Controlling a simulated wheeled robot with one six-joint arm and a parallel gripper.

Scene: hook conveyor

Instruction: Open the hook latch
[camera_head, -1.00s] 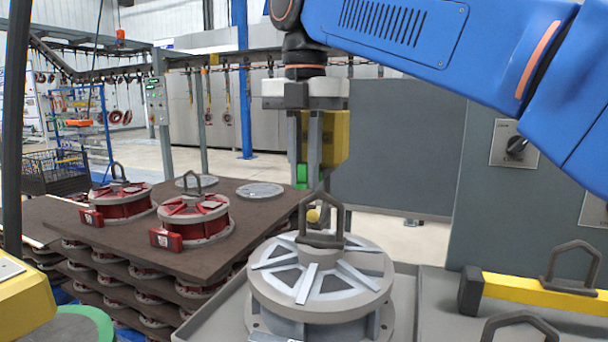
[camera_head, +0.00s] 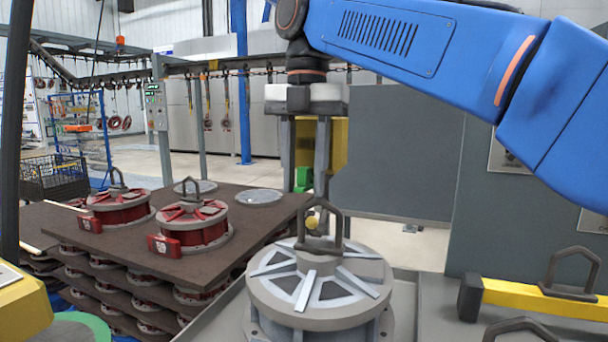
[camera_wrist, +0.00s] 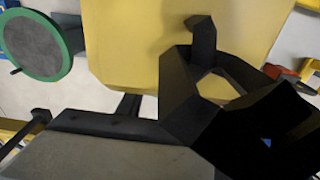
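My gripper (camera_head: 305,185) hangs fingers down in the head view, its two grey fingers apart with nothing visible between them. A yellow block (camera_head: 340,145) shows behind the fingers, with a green piece (camera_head: 303,178) low between them. A grey spoked wheel (camera_head: 318,282) stands below with an upright dark loop (camera_head: 325,225) on top. The fingertips look above the loop; contact cannot be told. In the wrist view the yellow block (camera_wrist: 150,50) fills the upper middle, and a dark hook-like part (camera_wrist: 210,100) overlaps it. I cannot clearly pick out the latch.
Red wheels (camera_head: 195,222) with dark loops sit on a stacked brown board (camera_head: 240,225) at left. A yellow bar (camera_head: 530,297) with another loop lies at right. A grey panel (camera_head: 390,150) stands behind. A green-rimmed disc (camera_wrist: 65,70) shows in the wrist view.

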